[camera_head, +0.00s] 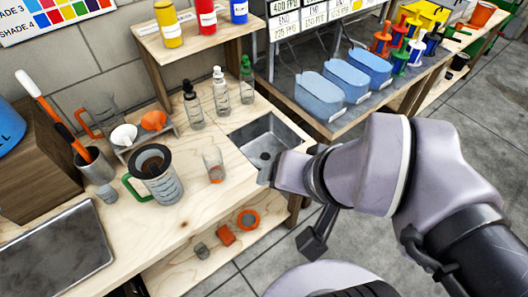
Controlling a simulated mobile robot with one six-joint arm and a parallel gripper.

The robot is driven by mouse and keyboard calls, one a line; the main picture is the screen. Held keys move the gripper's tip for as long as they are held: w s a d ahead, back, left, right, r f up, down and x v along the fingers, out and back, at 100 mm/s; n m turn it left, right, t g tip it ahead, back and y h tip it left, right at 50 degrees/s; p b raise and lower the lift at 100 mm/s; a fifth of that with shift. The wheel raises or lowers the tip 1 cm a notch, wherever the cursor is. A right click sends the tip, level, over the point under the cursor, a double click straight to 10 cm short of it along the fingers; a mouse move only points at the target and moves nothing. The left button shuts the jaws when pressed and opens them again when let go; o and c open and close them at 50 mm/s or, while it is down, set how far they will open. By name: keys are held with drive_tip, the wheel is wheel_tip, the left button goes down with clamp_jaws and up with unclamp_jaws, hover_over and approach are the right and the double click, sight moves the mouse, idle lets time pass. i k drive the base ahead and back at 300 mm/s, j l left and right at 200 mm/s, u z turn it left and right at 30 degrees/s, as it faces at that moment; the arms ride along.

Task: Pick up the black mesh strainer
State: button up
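A round black-rimmed piece, which looks like the black mesh strainer (152,157), sits in the mouth of a clear jug (163,188) with a green handle on the wooden bench. Its mesh is too small to make out. My arm reaches in from the right, and my gripper (268,172) is at its left end, over the small sink's right side. It is well to the right of the strainer and apart from it. The fingers are mostly hidden by the wrist, so I cannot tell whether they are open.
A clear cup (213,164) stands between the jug and the sink (266,142). White (124,136) and orange (153,120) funnels sit in a rack behind the jug. Dropper bottles (220,92) stand farther back. A pot of brushes (95,165) is at left. Bare wood lies in front of the jug.

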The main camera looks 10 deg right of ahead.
sight(150, 161)
drive_tip(key=j+z, duration=0.3)
drive_tip(key=k+j+z, duration=0.25)
drive_tip(key=j, duration=0.25)
drive_tip(key=j+z, duration=0.3)
drive_tip(key=k+j+z, duration=0.25)
drive_tip(key=j, duration=0.15)
drive_tip(key=k+j+z, duration=0.15)
drive_tip(key=j+z, duration=0.15)
